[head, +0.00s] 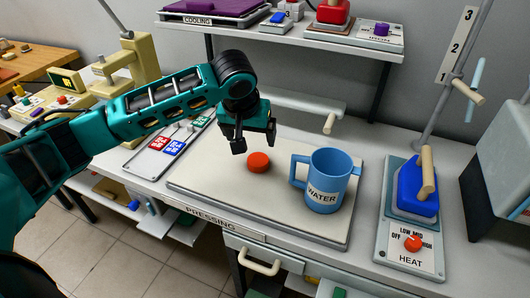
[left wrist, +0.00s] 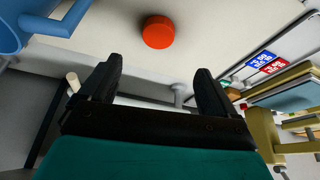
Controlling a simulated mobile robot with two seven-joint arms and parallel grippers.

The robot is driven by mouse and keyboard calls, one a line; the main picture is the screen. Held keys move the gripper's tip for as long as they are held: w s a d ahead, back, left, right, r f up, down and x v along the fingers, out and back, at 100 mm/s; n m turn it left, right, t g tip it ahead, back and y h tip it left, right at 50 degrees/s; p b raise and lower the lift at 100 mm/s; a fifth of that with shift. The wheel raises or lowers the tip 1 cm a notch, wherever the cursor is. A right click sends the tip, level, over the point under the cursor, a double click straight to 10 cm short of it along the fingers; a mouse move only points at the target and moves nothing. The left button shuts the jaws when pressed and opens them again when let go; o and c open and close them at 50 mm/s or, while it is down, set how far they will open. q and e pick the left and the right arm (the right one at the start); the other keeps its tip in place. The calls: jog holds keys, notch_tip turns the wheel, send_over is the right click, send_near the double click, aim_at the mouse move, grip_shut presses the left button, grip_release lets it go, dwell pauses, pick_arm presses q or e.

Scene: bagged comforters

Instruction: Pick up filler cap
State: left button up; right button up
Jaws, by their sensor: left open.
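The filler cap is a small round red-orange cap (head: 259,162) lying on the pale pressing board (head: 215,185), left of the blue water jug (head: 325,185). The cap also shows in the left wrist view (left wrist: 158,32), beyond the fingertips and between their lines. My left gripper (head: 240,146) is open and empty, above the board and just left of and behind the cap, apart from it. Its two dark fingers (left wrist: 160,78) show in the left wrist view. My right gripper is not in view.
A blue iron (head: 415,190) stands on a heat base with a red knob (head: 413,243) at the right. A shelf (head: 290,45) with coloured items hangs behind. Red, blue and green labelled blocks (head: 174,147) lie left of the board. A sewing machine (head: 125,65) stands farther left.

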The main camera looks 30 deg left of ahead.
pick_arm(q)
send_over(257, 160)
jog(key=s, duration=0.3)
jog(key=f, duration=0.6)
jog(key=shift+w+d+f+b, duration=0.15)
jog(key=shift+w+d+b, duration=0.05)
jog(key=shift+b, duration=0.2)
jog(key=x, duration=0.4)
jog(key=shift+w+d+f+b, duration=0.15)
jog(key=shift+w+f+b, duration=0.1)
jog(key=shift+f+b, duration=0.1)
jog(key=shift+w+f, duration=0.15)
jog(key=shift+f, duration=0.25)
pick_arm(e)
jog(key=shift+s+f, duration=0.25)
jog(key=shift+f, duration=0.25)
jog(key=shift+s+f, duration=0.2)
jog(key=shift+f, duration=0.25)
pick_arm(q)
jog(key=c, duration=1.1)
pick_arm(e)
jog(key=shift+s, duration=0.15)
pick_arm(q)
jog(key=shift+c, duration=0.2)
notch_tip(257, 160, up, 20)
jog(key=p, duration=0.2)
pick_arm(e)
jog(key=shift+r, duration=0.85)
